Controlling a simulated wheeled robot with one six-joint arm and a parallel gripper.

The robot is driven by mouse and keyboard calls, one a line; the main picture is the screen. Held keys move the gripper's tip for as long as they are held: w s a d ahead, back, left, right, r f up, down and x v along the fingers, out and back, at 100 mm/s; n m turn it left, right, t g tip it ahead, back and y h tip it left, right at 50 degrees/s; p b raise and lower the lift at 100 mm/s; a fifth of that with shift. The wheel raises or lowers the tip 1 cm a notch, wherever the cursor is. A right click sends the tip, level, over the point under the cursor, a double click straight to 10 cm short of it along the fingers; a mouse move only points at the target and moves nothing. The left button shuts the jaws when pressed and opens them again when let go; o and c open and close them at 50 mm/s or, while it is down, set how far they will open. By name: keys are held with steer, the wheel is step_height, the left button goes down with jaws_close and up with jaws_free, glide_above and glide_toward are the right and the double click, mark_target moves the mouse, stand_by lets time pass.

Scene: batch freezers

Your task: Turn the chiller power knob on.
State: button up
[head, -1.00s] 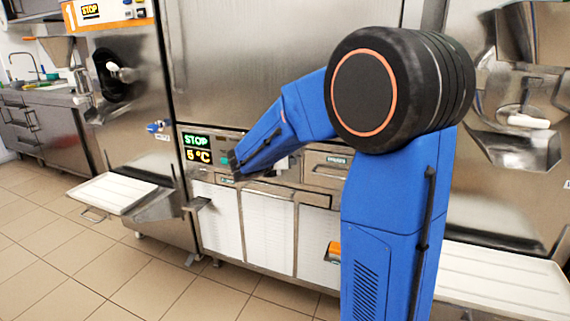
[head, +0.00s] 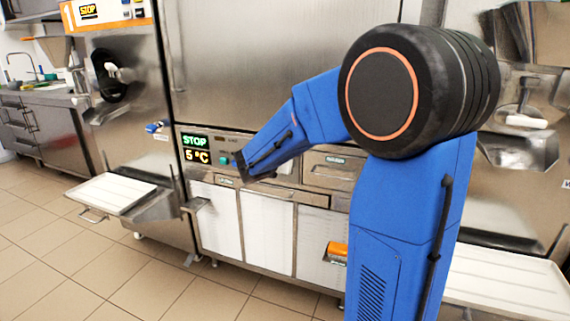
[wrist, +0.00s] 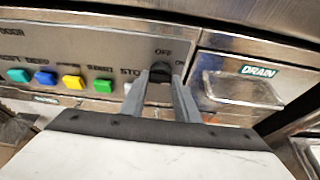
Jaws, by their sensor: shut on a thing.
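The chiller power knob (wrist: 160,71) is a small black knob on the grey control panel. It has an OFF label above it and an ON label, partly cut by a finger, to its right. In the wrist view my gripper (wrist: 160,84) has one finger on each side of the knob and is shut on it. Which way the knob points is hard to tell. In the head view my gripper (head: 242,166) is a dark shape at the panel, and my arm hides the knob. The chiller display (head: 196,149) reads STOP and 5 °C.
Teal, blue, yellow and green buttons (wrist: 103,86) line the panel left of the knob. A drawer marked DRAIN (wrist: 240,92) is just right of it. White panels (head: 268,228) sit below. A white tray (head: 110,194) juts out at left. The tiled floor in front is clear.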

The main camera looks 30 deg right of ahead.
steer(key=o, duration=1)
steer(key=shift+r, duration=0.1)
steer(key=shift+o, duration=0.2)
steer(key=v, duration=1.7)
steer(key=shift+s, duration=0.25)
